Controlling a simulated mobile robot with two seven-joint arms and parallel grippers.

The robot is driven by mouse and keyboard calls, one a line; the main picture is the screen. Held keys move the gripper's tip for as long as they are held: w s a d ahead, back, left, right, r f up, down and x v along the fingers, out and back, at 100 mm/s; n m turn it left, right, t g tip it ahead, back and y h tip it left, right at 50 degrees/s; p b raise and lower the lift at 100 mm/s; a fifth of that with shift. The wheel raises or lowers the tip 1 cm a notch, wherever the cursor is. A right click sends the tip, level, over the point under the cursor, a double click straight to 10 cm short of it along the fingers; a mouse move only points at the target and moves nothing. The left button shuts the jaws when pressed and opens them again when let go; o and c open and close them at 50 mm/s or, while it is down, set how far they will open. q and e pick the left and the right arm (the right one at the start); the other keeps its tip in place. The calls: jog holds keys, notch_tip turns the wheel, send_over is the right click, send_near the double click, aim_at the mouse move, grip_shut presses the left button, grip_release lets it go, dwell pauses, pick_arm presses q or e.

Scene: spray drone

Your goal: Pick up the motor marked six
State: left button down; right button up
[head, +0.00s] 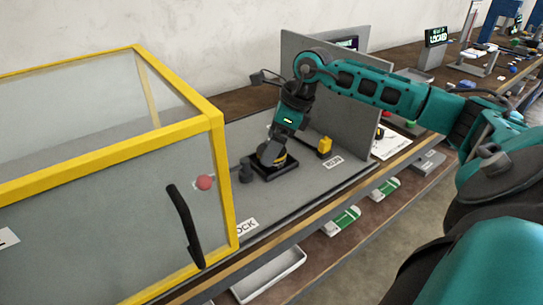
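My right arm comes in from the right, and my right gripper (271,154) points down at a round dark and yellow piece on a black square base (282,170). The piece may be a motor; no six can be read on it, and the gripper hides part of it. I cannot tell whether the fingers are open or closed around it. A small dark cylinder (246,171) stands just left of the base. My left gripper is not in view.
A yellow-framed clear enclosure (221,170) with a black handle (186,225) stands at left. A grey upright panel (352,105) stands close behind and right of the gripper. A small yellow block (325,146) and a white label (333,162) lie to the right.

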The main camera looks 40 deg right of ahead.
jog(key=shift+w+a+f, duration=0.15)
jog(key=shift+w+f, duration=0.05)
jog(key=shift+f, duration=0.4)
jog(key=c, duration=1.5)
jog(key=shift+r, duration=0.1)
jog(key=shift+r, duration=0.15)
